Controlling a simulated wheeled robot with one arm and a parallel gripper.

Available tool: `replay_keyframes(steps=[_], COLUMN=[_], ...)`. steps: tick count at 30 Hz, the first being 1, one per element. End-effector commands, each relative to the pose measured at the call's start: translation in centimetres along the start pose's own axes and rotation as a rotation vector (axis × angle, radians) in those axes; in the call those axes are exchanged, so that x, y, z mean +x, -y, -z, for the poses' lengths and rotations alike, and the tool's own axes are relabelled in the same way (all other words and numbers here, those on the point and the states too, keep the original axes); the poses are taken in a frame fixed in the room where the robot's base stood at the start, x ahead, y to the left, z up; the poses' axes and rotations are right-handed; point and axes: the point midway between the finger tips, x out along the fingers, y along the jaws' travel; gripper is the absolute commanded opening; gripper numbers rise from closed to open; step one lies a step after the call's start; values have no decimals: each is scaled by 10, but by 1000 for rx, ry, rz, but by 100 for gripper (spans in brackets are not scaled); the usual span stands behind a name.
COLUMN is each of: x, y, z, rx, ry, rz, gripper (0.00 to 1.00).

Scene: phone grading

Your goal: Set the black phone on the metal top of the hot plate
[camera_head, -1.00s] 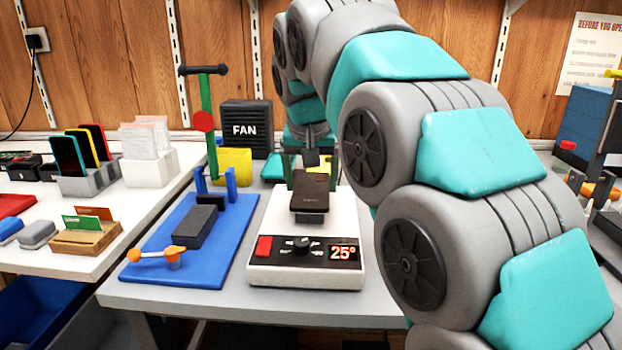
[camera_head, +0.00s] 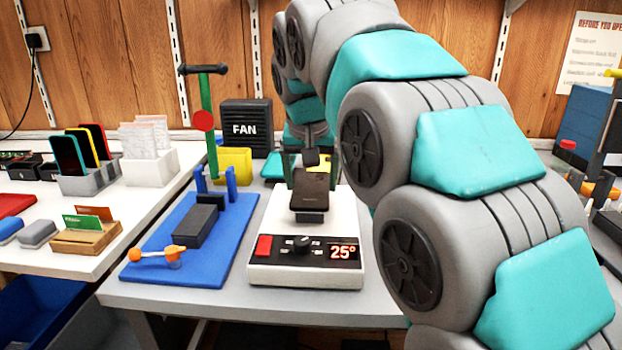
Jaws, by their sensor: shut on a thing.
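The black phone (camera_head: 311,192) is tilted, its dark back towards the camera, above the hot plate (camera_head: 268,222). My gripper (camera_head: 311,162) is shut on the phone's upper end from behind; its fingertips are mostly hidden. The hot plate is white with a red switch, a black knob and a display reading 25°. A dark edge of its metal top (camera_head: 310,217) shows just below the phone. The phone covers most of that top, and I cannot tell whether its lower edge touches it.
A blue press stand (camera_head: 215,265) with a black block and an orange-ended lever stands left of the hot plate. A black FAN box (camera_head: 247,128) and a yellow container (camera_head: 233,166) are behind. Phones in a rack (camera_head: 78,185) are at the left. My arm covers the right side.

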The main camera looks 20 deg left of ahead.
Motion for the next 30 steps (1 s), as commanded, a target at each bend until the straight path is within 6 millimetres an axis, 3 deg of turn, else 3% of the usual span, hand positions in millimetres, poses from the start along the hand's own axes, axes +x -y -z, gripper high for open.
replay_keyframes(steps=[30], x=[6], y=[-1], z=[-2], rx=[1], ry=[-1], rz=[0], gripper=[23])
